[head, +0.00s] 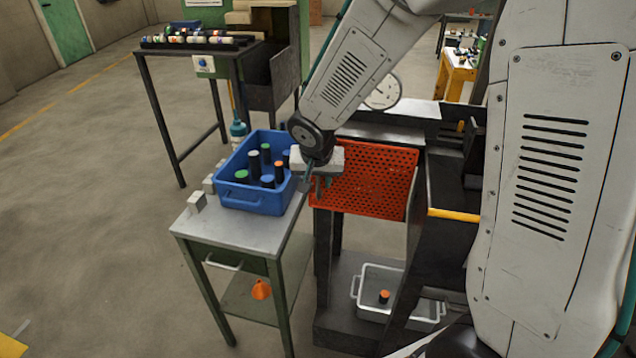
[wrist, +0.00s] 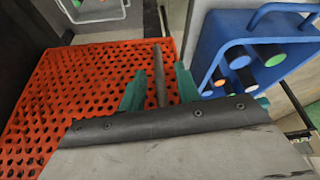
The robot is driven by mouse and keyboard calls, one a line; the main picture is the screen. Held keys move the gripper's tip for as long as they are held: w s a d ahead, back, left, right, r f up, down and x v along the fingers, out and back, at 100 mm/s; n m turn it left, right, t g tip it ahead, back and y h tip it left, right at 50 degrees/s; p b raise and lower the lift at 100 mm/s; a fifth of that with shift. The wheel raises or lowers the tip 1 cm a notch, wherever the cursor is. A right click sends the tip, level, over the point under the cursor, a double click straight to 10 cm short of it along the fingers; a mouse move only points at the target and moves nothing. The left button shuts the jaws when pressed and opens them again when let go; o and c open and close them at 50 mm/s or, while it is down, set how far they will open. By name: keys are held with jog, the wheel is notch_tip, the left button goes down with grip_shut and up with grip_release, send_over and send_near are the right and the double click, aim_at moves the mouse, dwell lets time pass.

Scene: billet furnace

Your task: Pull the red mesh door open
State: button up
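The red mesh door (head: 375,182) is a perforated orange-red panel on the front of the dark furnace frame. It fills the left of the wrist view (wrist: 75,95). My gripper (head: 319,184) is at the door's left edge in the head view. In the wrist view my gripper (wrist: 160,88) has its two green fingers apart. A thin grey bar (wrist: 159,72), apparently the door's handle, lies between them at the door's edge. Gaps show on both sides of the bar, so the fingers do not look closed on it. My wrist hides part of the handle in the head view.
A blue crate (head: 257,201) with several dark, colour-capped cylinders stands on a small metal table (head: 222,232), close to the gripper's left. A white bin (head: 371,306) holding an orange-capped piece sits below the door. Open floor lies at left.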

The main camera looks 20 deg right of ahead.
jog(key=shift+x, duration=0.85)
grip_shut()
jog(key=shift+a, duration=0.1)
